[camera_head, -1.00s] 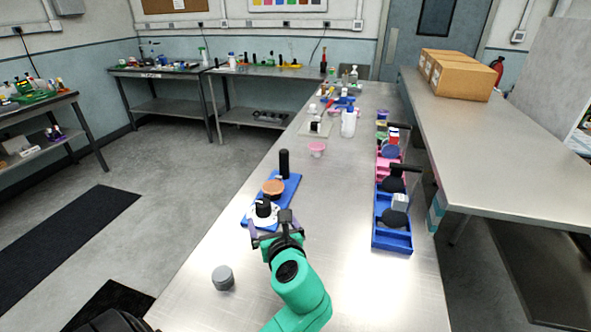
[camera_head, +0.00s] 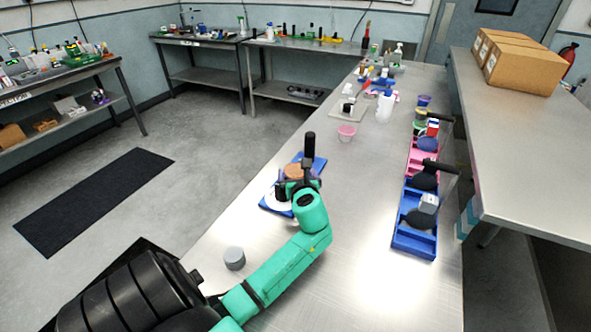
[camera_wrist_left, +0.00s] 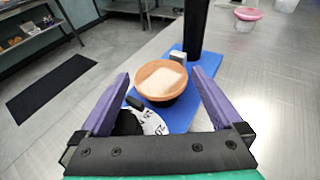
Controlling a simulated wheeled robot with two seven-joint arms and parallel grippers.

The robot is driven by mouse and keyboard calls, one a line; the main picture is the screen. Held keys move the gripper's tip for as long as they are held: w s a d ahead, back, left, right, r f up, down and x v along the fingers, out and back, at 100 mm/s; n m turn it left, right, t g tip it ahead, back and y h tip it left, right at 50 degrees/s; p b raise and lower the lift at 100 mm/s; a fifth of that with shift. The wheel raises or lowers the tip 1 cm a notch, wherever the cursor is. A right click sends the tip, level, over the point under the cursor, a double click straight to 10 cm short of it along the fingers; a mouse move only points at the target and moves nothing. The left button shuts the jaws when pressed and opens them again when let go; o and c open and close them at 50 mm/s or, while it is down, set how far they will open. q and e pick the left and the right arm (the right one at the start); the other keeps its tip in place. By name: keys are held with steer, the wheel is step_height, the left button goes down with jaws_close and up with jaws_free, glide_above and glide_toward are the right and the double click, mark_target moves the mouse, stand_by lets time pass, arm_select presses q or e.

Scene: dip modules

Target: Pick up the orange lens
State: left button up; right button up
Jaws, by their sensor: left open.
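The orange lens (camera_wrist_left: 162,80) is a round, shallow, bowl-like piece with a pale centre. It sits above a dark part over the blue tray (camera_wrist_left: 207,66), in front of a black post (camera_wrist_left: 195,28). In the head view the lens (camera_head: 293,170) is partly hidden behind my left gripper (camera_head: 297,186). In the left wrist view my left gripper (camera_wrist_left: 160,100) is open, its purple fingers on either side of the lens's near side, with gaps to it. A white disc (camera_wrist_left: 150,121) with a black part lies nearer on the tray. My right gripper does not show.
A grey cylinder (camera_head: 234,258) stands near the front table edge. A blue tray with dark round parts (camera_head: 414,241) lies to the right. Bare metal tabletop lies between.

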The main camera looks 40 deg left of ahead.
arm_select(q)
steer(key=shift+w+a+f, duration=0.2)
steer(key=shift+w+a, duration=0.1)
steer(key=shift+a, duration=0.1)
steer(key=c, duration=1.1)
